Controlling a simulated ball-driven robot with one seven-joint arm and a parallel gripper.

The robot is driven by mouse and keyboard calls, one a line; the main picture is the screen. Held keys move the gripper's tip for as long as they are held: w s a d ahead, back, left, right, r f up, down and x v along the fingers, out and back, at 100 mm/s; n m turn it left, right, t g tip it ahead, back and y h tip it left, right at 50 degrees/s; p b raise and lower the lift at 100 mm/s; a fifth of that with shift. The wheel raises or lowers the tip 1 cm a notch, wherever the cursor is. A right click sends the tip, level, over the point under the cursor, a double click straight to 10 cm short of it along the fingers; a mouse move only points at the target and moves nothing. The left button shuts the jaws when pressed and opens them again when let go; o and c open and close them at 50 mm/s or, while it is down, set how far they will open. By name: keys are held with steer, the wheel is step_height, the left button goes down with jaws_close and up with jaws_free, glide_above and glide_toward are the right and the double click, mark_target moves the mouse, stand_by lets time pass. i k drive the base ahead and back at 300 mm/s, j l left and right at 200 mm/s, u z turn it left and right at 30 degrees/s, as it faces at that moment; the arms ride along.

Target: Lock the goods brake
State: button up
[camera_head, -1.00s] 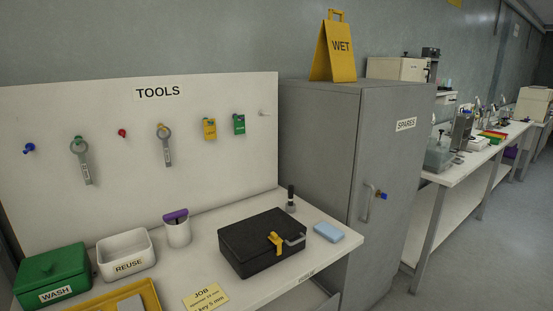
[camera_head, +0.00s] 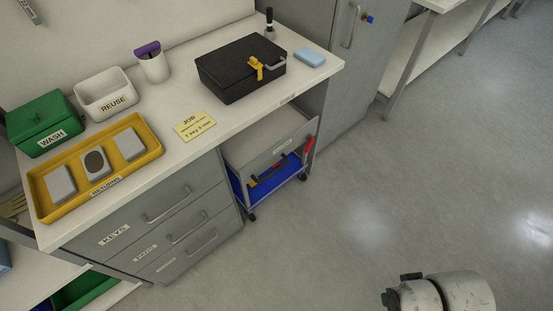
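I cannot make out anything labelled as a goods brake. A small grey cart (camera_head: 262,144) on casters stands under the worktop, right of the drawers. It has a label too small to read, a blue lower tray (camera_head: 263,192) and a red part (camera_head: 309,145) at its right end. A dark and yellow tool-like item (camera_head: 267,178) lies in the lower tray. A white, worn part of my own arm shows at the bottom right, over the floor. My gripper's fingers do not show.
The worktop (camera_head: 185,155) holds a black case (camera_head: 235,82), REUSE bin (camera_head: 108,103), green WASH box (camera_head: 40,130), yellow RETURNS tray (camera_head: 150,138) and JOB note (camera_head: 195,125). Drawers (camera_head: 170,215) are shut below. A grey cabinet (camera_head: 345,75) stands behind. The floor (camera_head: 390,190) at right is clear.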

mark_target(310, 139)
steer(key=i+l, duration=1.3)
steer(key=l, duration=0.25)
steer(key=j+u, duration=0.05)
